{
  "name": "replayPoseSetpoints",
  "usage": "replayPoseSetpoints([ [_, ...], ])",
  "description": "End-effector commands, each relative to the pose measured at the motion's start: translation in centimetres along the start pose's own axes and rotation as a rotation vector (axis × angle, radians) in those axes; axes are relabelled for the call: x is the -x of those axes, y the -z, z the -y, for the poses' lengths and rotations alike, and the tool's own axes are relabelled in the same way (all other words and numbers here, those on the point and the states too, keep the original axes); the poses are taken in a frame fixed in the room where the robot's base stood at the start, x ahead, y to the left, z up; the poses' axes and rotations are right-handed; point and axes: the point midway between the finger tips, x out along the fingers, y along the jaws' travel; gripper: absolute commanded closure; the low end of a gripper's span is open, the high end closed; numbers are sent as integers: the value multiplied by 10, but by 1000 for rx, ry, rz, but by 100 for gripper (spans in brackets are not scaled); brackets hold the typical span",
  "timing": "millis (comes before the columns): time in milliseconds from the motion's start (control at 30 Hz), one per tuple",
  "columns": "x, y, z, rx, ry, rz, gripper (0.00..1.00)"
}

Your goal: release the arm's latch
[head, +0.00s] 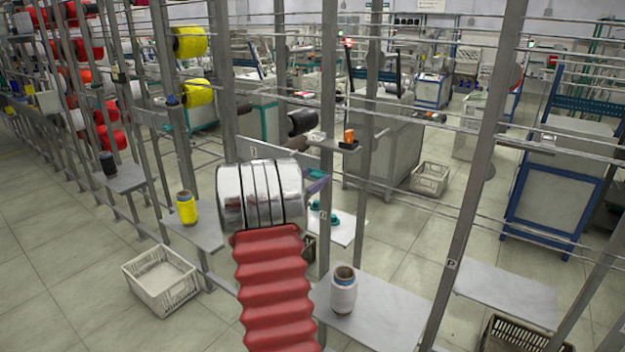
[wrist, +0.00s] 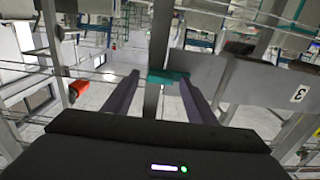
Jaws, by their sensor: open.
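My gripper (wrist: 159,77) is open in the wrist view, its two dark purple-grey fingers apart and pointing away from me. A teal piece (wrist: 170,77) shows between and beyond the fingertips, by a grey upright post (wrist: 152,100). I cannot tell its distance, whether the fingers touch it, or whether it is the latch. In the head view my silver wrist hides most of my gripper (head: 317,184); a purple finger shows at its right, near a frame post. No latch can be made out for certain.
Grey posts and thin rails surround my gripper. A shelf right of my arm holds a white spool (head: 343,294); another shelf, left, holds a yellow spool (head: 187,209). A white crate (head: 160,279) stands on the floor at left. An orange-and-black item (head: 349,138) sits on a small bracket.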

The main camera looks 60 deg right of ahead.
Motion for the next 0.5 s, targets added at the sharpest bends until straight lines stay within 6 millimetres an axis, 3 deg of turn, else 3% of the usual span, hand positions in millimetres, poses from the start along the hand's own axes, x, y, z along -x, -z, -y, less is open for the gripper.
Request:
replayPoseSetpoints([
  [100,0,0,0,0,0,0,48],
  [500,0,0,0,0,-1,0,77],
])
